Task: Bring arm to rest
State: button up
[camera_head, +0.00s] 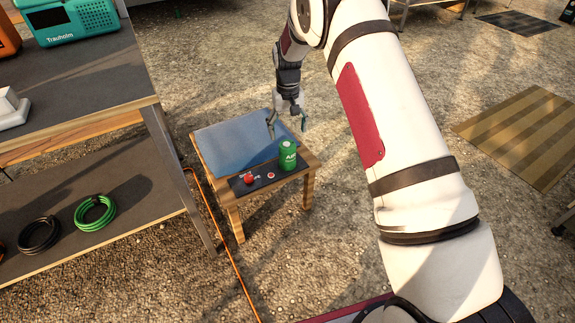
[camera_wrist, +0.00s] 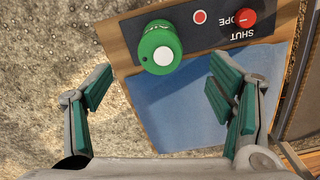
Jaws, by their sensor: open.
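My gripper (camera_head: 287,122) hangs above the small wooden table (camera_head: 236,193), over its blue mat (camera_head: 225,145), with its fingers apart and nothing between them. In the wrist view the gripper (camera_wrist: 163,95) shows its two green-padded fingers spread wide. A green can (camera_head: 288,155) stands upright on the table's dark panel, apart from the fingers; it also shows in the wrist view (camera_wrist: 160,48), just beyond the gap between them. A red button (camera_head: 249,179) and a smaller red disc (camera_head: 271,175) sit on the dark panel.
A shelf unit (camera_head: 100,110) stands close on the left, with a teal case (camera_head: 72,20) on top and a black coil (camera_head: 38,236) and a green coil (camera_head: 95,213) below. An orange cable (camera_head: 225,240) runs along the gravel. A striped mat (camera_head: 525,135) lies at right.

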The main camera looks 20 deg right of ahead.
jog(key=s+r, duration=1)
jog(key=r, duration=0.3)
jog(key=s+r, duration=1.1)
jog(key=r, duration=0.2)
jog(key=s+r+p, duration=0.1)
jog(key=s+r, duration=0.1)
jog(key=s, duration=3)
notch_tip(320, 180, up, 40)
jog(key=t+p, duration=0.4)
jog(key=p, duration=3.4)
jog(key=shift+w+d+f, duration=0.15)
jog(key=shift+w+f, duration=0.1)
